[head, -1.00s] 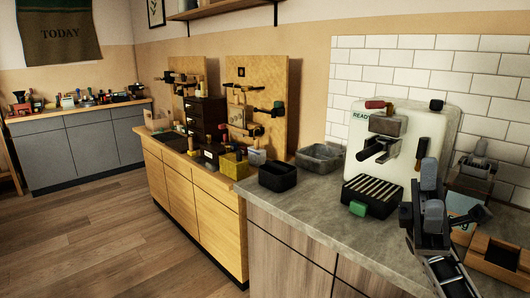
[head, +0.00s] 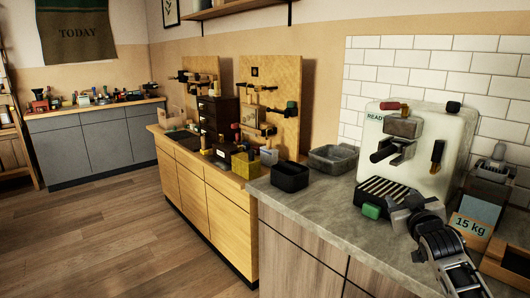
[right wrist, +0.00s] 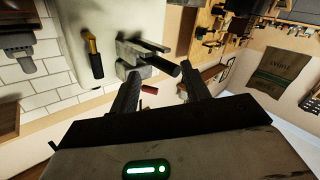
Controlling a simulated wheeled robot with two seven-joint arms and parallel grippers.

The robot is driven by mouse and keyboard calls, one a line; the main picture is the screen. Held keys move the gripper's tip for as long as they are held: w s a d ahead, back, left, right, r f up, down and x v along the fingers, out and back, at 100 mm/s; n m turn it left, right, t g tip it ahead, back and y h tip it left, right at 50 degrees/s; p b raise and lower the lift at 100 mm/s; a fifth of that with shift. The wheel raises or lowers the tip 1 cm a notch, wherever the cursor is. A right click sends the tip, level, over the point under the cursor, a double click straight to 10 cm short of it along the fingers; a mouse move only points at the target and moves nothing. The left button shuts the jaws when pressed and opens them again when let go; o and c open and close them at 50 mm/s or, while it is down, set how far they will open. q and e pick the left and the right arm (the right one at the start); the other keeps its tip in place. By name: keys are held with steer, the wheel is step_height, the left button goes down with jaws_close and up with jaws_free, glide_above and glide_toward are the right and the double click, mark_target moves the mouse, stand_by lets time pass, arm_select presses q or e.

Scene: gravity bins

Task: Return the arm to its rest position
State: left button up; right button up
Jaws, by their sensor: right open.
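My right arm comes in at the lower right of the head view. Its gripper (head: 406,207) is over the grey counter, in front of the white espresso machine (head: 437,130) and just right of the drip tray's green block (head: 371,211). In the right wrist view the two dark fingers of the gripper (right wrist: 162,90) stand apart with nothing between them. Beyond them show the machine's white body (right wrist: 88,15) and its dark brew head (right wrist: 142,60). From these views I cannot tell whether the gripper touches the machine. My left gripper is not in view.
The grey counter (head: 315,205) is bare at its front left. A black bin (head: 290,178) and a grey tray (head: 333,158) stand farther back. Right of my gripper are a "15 kg" sign (head: 470,229), a grinder (head: 488,180) and a wooden box (head: 507,262).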

steer(key=s+a+f+g+y, duration=0.1)
steer(key=s+a+f, duration=0.15)
steer(key=f, duration=0.25)
steer(key=s+a+f+n, duration=0.1)
steer(key=s+a+f, duration=0.1)
steer(key=s+f, duration=0.25)
steer(key=s+a+f+g+y, duration=0.1)
steer(key=s+a+f, duration=0.2)
steer(key=f, duration=0.3)
steer(key=s+a+f+g+y, duration=0.1)
steer(key=s+a+f, duration=0.2)
steer(key=s, duration=0.6)
steer(key=s+a+f+g+y, duration=0.1)
steer(key=s+a+f, duration=0.3)
steer(key=s, duration=0.6)
steer(key=s+a+f+m+g, duration=0.1)
steer(key=s+a+f+g, duration=0.2)
steer(key=s+f, duration=0.4)
steer(key=s+a, duration=0.1)
steer(key=s, duration=0.1)
steer(key=shift+s+a+y, duration=0.25)
steer(key=shift+s+y, duration=0.05)
steer(key=shift+y, duration=0.1)
